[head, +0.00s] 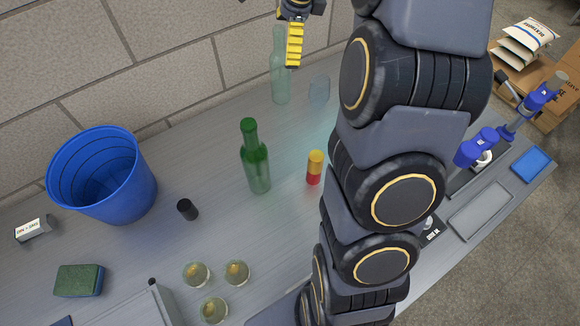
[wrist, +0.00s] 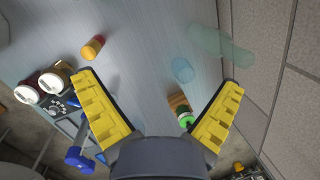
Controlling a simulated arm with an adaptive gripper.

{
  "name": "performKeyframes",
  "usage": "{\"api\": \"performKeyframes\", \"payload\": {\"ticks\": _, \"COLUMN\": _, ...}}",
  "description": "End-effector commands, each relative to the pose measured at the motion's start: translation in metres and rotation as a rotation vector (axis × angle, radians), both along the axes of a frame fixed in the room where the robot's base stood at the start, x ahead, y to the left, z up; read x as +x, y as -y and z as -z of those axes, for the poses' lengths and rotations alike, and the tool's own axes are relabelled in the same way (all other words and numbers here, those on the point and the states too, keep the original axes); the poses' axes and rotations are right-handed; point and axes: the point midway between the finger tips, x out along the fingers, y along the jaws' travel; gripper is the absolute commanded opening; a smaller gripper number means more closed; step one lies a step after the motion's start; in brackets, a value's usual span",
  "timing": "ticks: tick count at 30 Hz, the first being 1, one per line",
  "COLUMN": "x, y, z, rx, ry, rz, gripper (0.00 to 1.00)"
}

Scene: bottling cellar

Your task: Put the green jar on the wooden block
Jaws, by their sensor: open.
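In the wrist view a small green jar (wrist: 186,121) with a pale lid shows low between my fingers, nearer the right one. A brown piece that looks like the wooden block (wrist: 177,101) is right at it. I cannot tell whether the jar stands on the block or beside it. My gripper (wrist: 160,78) is open, with nothing between its yellow fingers. In the head view one yellow finger of my gripper (head: 294,45) shows at the top, by the wall. The green jar and the block are not seen in the head view, where my arm hides part of the bench.
A clear bottle (head: 280,75), a bluish glass (head: 319,92), a yellow-red cylinder (head: 314,168) and a green bottle (head: 255,165) stand mid-bench. A blue bucket (head: 150,185) is left. Two white-lidded jars (wrist: 24,95) (wrist: 50,84) show in the wrist view. The wall borders the bench.

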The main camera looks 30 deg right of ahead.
Motion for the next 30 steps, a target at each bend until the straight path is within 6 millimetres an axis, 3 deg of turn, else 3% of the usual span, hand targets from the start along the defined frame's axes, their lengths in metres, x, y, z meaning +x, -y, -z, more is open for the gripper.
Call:
{"api": "performKeyframes", "payload": {"ticks": 1, "x": -0.017, "y": -0.033, "z": -0.010, "rx": -0.026, "ry": -0.008, "rz": -0.178, "gripper": 0.96}}
{"api": "performKeyframes", "payload": {"ticks": 6, "x": -0.087, "y": -0.112, "z": -0.026, "rx": -0.104, "ry": -0.036, "rz": -0.760, "gripper": 0.96}}
{"api": "performKeyframes", "payload": {"ticks": 12, "x": -0.189, "y": -0.164, "z": -0.024, "rx": -0.153, "ry": -0.080, "rz": -1.402, "gripper": 0.96}}
{"api": "performKeyframes", "payload": {"ticks": 16, "x": -0.243, "y": -0.175, "z": -0.016, "rx": -0.159, "ry": -0.100, "rz": -1.719, "gripper": 0.96}}
{"api": "performKeyframes", "payload": {"ticks": 21, "x": -0.281, "y": -0.178, "z": -0.008, "rx": -0.145, "ry": -0.113, "rz": -1.949, "gripper": 0.96}}
{"api": "performKeyframes", "payload": {"ticks": 30, "x": -0.287, "y": -0.178, "z": -0.006, "rx": -0.140, "ry": -0.113, "rz": -1.998, "gripper": 0.96}}
